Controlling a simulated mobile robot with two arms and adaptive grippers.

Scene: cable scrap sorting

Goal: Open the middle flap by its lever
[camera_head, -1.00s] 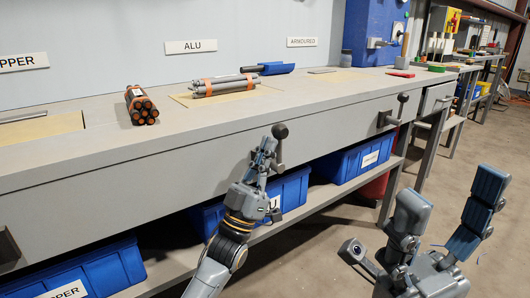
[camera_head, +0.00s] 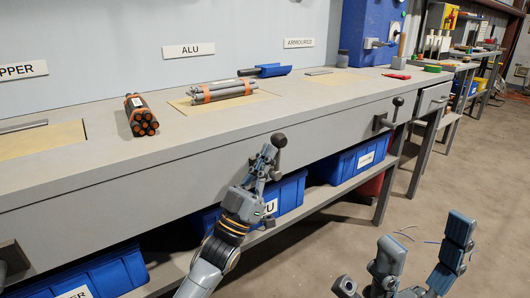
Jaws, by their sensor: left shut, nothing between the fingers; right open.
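The middle flap (camera_head: 183,104) is a tan panel set in the bench top under the ALU sign. It looks flush with the top. A grey cable bundle with orange bands (camera_head: 222,91) lies on it. Its lever (camera_head: 279,141), with a dark round knob, stands upright on the bench's front face. My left gripper (camera_head: 266,156) is shut and empty, with its fingertips right beside the lever, at its left just below the knob. I cannot tell whether they touch. My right gripper (camera_head: 424,252) is open and empty at bottom right, well away from the bench.
A dark cable bundle with orange ends (camera_head: 141,115) lies on the bench left of the flap. Another lever (camera_head: 397,102) stands further right. Blue bins, including one below the middle lever (camera_head: 292,193), sit on the lower shelf.

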